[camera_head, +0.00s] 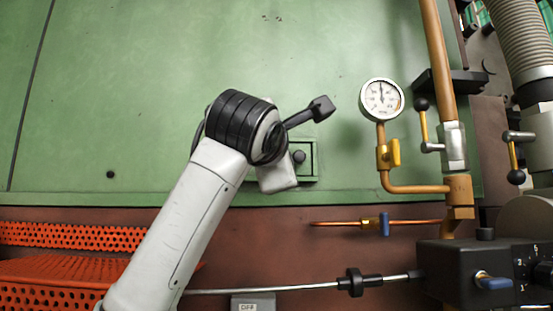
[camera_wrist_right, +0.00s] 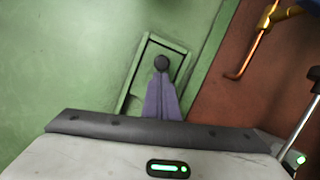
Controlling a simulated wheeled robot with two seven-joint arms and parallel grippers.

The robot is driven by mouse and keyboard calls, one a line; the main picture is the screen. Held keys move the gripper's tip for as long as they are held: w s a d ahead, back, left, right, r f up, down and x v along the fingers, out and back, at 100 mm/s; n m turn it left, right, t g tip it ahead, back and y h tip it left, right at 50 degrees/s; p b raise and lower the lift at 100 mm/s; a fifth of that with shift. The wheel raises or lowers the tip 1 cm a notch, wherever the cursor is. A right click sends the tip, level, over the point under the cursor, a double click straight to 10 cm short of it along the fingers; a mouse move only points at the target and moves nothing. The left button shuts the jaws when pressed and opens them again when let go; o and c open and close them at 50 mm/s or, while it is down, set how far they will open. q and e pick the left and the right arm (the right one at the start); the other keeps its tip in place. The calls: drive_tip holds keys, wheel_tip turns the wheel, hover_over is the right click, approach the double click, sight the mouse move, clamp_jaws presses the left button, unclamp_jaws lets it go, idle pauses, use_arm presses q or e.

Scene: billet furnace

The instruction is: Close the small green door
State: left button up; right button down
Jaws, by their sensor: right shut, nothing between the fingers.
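The small green door (camera_wrist_right: 172,57) sits in a raised green frame on the green wall, with a round black knob (camera_wrist_right: 162,63) on it. In the head view, my right wrist covers the left part of the small door; its right edge (camera_head: 310,160) and the knob (camera_head: 298,156) show. I cannot tell how far it stands open. My right gripper (camera_wrist_right: 162,76) is shut and empty in the wrist view. Its purple-grey fingertips are at the lower side of the knob; I cannot tell whether they touch it. In the head view the fingers are hidden. My left gripper is not in view.
Right of the small door are a pressure gauge (camera_head: 382,99), copper pipes (camera_head: 415,188) and a yellow valve (camera_head: 389,154). Below are a thin pipe with a blue-handled valve (camera_head: 384,224), a metal rod (camera_head: 310,287) and orange perforated guards (camera_head: 65,270). The wall above is bare.

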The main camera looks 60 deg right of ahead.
drive_tip(key=shift+s, duration=0.3)
drive_tip(key=b+v, duration=0.1)
drive_tip(key=v, duration=0.6)
drive_tip(key=shift+w+a, duration=0.2)
drive_tip(key=shift+a, duration=0.05)
drive_tip(key=shift+f, duration=0.1)
